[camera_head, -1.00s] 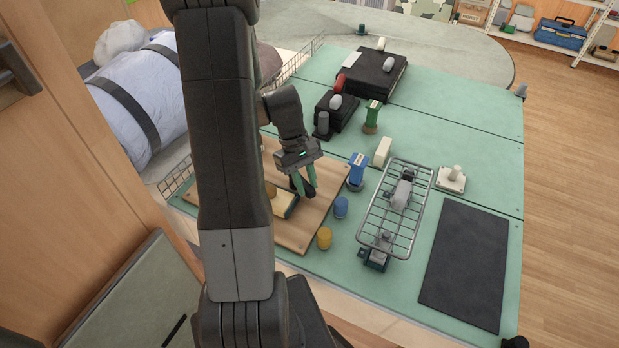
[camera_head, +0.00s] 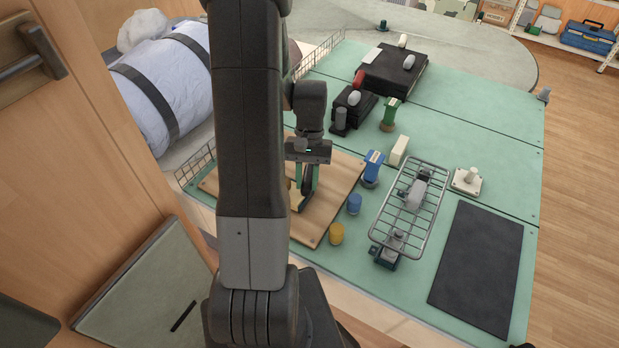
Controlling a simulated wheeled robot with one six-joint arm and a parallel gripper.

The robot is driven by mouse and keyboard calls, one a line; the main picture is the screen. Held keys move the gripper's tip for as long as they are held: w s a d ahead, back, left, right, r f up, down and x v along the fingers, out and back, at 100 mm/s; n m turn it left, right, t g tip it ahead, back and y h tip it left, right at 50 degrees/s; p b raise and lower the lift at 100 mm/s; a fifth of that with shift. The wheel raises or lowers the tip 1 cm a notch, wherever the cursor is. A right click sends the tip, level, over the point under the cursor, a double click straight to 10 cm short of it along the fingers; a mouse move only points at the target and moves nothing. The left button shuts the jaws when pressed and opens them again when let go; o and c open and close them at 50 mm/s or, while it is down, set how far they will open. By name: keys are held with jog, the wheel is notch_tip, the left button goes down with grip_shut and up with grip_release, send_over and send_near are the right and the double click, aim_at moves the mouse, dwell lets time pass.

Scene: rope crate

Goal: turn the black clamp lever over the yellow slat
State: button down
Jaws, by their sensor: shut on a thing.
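My gripper (camera_head: 306,188), with green fingers, points down over a light wooden board (camera_head: 335,190). It is shut on a dark, slim thing between its fingers, which looks like the black clamp lever (camera_head: 307,196). The yellow slat (camera_head: 295,201) is almost all hidden behind my arm and gripper; only a pale bit shows just left of the fingers. Whether the lever lies over the slat cannot be told from here.
A yellow cylinder (camera_head: 336,234), a blue cylinder (camera_head: 354,204) and a blue-topped stand (camera_head: 372,168) are right of the board. A wire rack (camera_head: 410,207) lies farther right, beside a black mat (camera_head: 480,268). Black boxes (camera_head: 395,68) stand at the back.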

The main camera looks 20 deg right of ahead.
dwell(0.5)
jog(key=c, duration=1.2)
grip_release()
jog(key=shift+o, duration=0.2)
jog(key=v, duration=1.4)
